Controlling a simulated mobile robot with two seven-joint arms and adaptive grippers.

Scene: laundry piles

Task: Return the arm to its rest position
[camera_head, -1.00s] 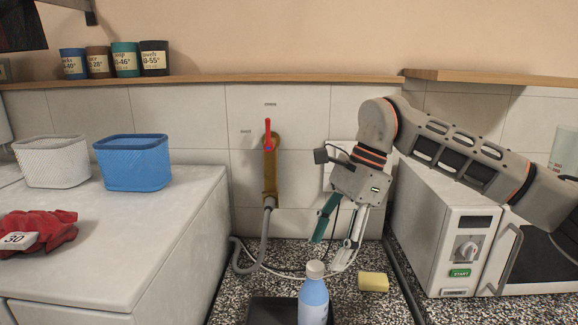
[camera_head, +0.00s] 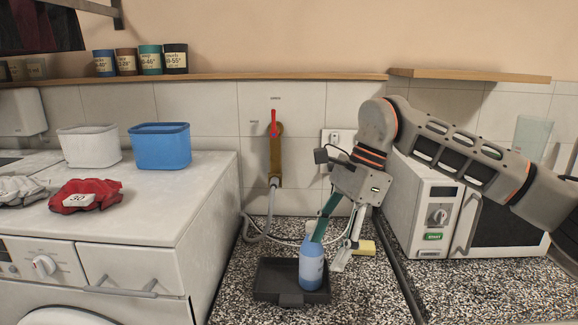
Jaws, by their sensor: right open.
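My right arm comes in from the right, bent at the elbow. Its gripper (camera_head: 329,254) points down, with the teal and grey fingers spread apart and nothing between them. The teal finger overlaps the top of a blue bottle (camera_head: 311,272) in the picture; I cannot tell whether they touch. The bottle stands upright on a dark tray (camera_head: 275,283) on the speckled counter. My left gripper is out of view.
A microwave (camera_head: 422,207) stands behind my right arm. A yellow sponge (camera_head: 367,247) lies behind the gripper. A red-handled tap (camera_head: 274,150) with a grey hose is on the wall. At left, a washer (camera_head: 150,250) carries a blue basket (camera_head: 160,146), a white basket (camera_head: 90,146) and red cloth (camera_head: 87,194).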

